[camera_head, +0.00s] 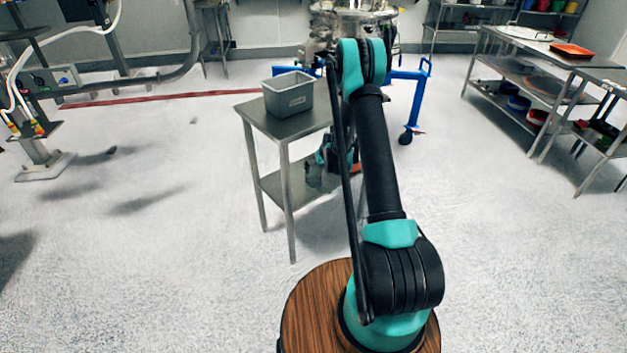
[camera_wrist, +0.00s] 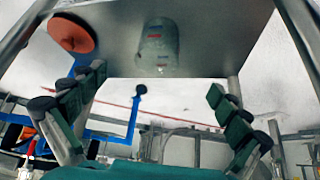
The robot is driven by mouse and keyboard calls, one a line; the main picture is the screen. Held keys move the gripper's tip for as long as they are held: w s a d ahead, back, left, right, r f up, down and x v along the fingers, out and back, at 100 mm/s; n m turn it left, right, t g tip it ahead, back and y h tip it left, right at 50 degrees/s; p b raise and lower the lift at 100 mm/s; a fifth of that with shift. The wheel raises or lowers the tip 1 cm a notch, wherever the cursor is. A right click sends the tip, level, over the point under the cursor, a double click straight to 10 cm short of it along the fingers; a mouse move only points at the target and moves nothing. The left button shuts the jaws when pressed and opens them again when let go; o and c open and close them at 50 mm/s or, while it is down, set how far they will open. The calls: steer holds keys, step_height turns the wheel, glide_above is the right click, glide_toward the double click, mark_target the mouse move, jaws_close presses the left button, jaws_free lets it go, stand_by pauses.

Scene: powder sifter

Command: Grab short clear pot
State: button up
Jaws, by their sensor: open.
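A short clear pot (camera_wrist: 159,47) shows in the wrist view, near the top middle on a grey metal surface (camera_wrist: 208,40). It is see-through with small red and dark markings. My gripper (camera_wrist: 156,80) is open, with its green and black fingers spread wide to the left and right. The pot is framed between the fingers in the picture but is beyond them and not held. In the head view my arm hides much of the gripper, and I cannot make out the pot clearly.
An orange round object (camera_wrist: 72,34) lies on the same surface, left of the pot. In the head view a grey bin (camera_head: 289,97) stands on the metal table's top (camera_head: 262,117), above a lower shelf (camera_head: 282,200). A blue wheeled frame (camera_head: 408,95) stands behind.

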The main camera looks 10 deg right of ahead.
glide_above(316, 187)
steer(key=f, duration=0.6)
steer(key=w+f, duration=0.1)
steer(key=f, duration=0.2)
steer(key=shift+f, duration=0.4)
steer(key=shift+w+r+x, duration=0.1)
steer(key=shift+w+x, duration=0.1)
steer(key=shift+x, duration=1.05)
steer(key=shift+w+r+x, duration=0.15)
steer(key=shift+x, duration=1.15)
steer(key=shift+a, duration=0.1)
steer(key=c, duration=1.3)
steer(key=shift+r, duration=0.1)
